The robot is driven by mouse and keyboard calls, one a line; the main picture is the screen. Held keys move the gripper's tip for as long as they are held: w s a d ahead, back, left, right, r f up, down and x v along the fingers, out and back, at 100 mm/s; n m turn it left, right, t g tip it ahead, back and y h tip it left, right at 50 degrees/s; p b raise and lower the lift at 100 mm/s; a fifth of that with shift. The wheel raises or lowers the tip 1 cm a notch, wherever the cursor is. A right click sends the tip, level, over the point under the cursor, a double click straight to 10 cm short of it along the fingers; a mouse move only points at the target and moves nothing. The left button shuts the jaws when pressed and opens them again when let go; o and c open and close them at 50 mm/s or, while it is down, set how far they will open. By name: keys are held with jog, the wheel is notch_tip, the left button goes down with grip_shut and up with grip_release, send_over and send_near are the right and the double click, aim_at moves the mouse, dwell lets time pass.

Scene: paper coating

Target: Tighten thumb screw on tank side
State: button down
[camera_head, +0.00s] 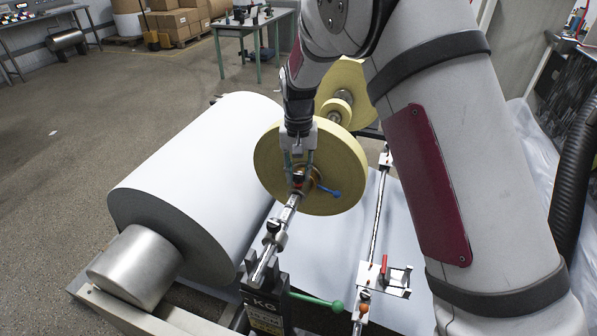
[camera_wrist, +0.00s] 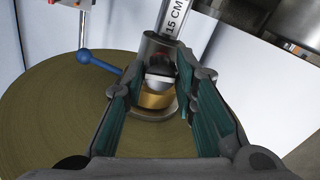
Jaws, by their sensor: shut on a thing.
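My gripper (camera_head: 299,168) reaches down beside the yellow disc-shaped roll, at the shaft in front of it. In the wrist view, my gripper (camera_wrist: 163,82) has its green-padded fingers on both sides of a small brass-coloured thumb screw (camera_wrist: 157,100) with a pale cap. The fingers are closed on it, though the exact contact is partly hidden. In the head view, the fingers mostly cover the screw. I cannot tell how tight it is.
The yellow roll (camera_head: 343,165) stands close behind my fingers, with a blue lever (camera_head: 331,191) nearby. A large white roll (camera_head: 190,165) lies to the left. A green-knobbed lever (camera_head: 318,299) and a second rod with a red-handled clamp (camera_head: 385,265) are in front and right.

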aim_at(298, 174)
jog(key=shift+m, duration=1.1)
jog(key=c, duration=1.3)
grip_release()
jog(key=shift+r, duration=0.1)
notch_tip(298, 174, up, 12)
